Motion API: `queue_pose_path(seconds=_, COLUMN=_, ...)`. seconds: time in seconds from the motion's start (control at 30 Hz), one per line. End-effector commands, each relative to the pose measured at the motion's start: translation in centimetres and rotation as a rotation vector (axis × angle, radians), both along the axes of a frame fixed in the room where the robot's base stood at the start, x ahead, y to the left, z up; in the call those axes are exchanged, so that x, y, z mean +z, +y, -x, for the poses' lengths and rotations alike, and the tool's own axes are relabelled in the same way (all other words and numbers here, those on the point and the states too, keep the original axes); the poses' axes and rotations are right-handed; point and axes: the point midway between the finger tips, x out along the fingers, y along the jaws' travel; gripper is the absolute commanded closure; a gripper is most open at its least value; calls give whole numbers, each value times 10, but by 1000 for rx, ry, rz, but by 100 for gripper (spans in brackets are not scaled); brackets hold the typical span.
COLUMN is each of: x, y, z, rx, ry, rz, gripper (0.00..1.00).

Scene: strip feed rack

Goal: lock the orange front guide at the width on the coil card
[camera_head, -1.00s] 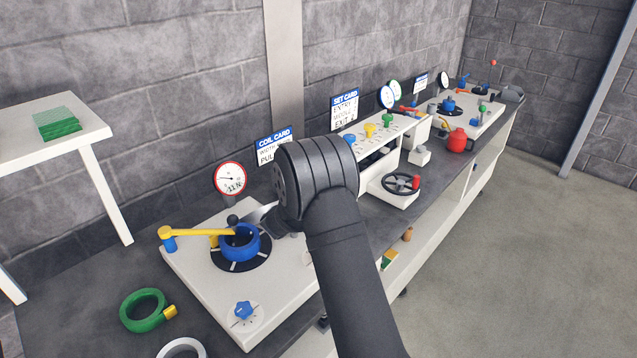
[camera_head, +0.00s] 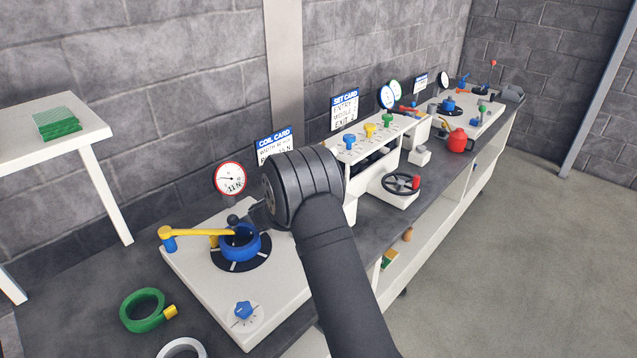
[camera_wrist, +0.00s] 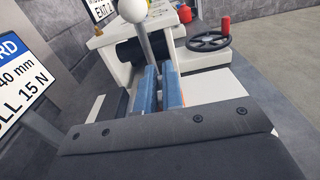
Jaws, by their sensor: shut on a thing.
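In the wrist view my gripper (camera_wrist: 163,85) has its blue-padded fingers closed around a grey lever rod (camera_wrist: 146,42) with a pale ball knob (camera_wrist: 133,10). In the head view my own wrist hides the fingertips and the lever. In the wrist view the card (camera_wrist: 22,78) shows at the left, cut off, with "40 mm" and "15 N" readable.
Left of my wrist, a blue coil (camera_head: 240,246) sits on a black turntable under a yellow arm (camera_head: 195,232). A round gauge (camera_head: 230,178) stands behind it. A white feeder with a black handwheel (camera_head: 401,184) stands to the right. A green coil (camera_head: 143,310) lies at front left.

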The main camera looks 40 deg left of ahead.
Motion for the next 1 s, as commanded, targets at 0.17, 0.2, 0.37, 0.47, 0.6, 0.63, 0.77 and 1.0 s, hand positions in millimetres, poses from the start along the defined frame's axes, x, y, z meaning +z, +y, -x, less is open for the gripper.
queue_pose_path(seconds=0.17, x=0, y=0, z=0, rx=-1, ry=0, rz=-1, gripper=100)
queue_pose_path(seconds=0.2, x=0, y=0, z=0, rx=-1, ry=0, rz=-1, gripper=100)
queue_pose_path(seconds=0.37, x=0, y=0, z=0, rx=0, ry=0, rz=-1, gripper=71)
queue_pose_path(seconds=0.47, x=0, y=0, z=0, rx=0, ry=0, rz=-1, gripper=71)
queue_pose_path(seconds=0.6, x=0, y=0, z=0, rx=0, ry=0, rz=-1, gripper=71)
queue_pose_path(seconds=0.63, x=1, y=0, z=0, rx=0, ry=0, rz=-1, gripper=71)
queue_pose_path(seconds=0.77, x=11, y=0, z=0, rx=0, ry=-1, rz=-3, gripper=71)
queue_pose_path(seconds=1.0, x=51, y=-14, z=-6, rx=-4, ry=-1, rz=-2, gripper=71)
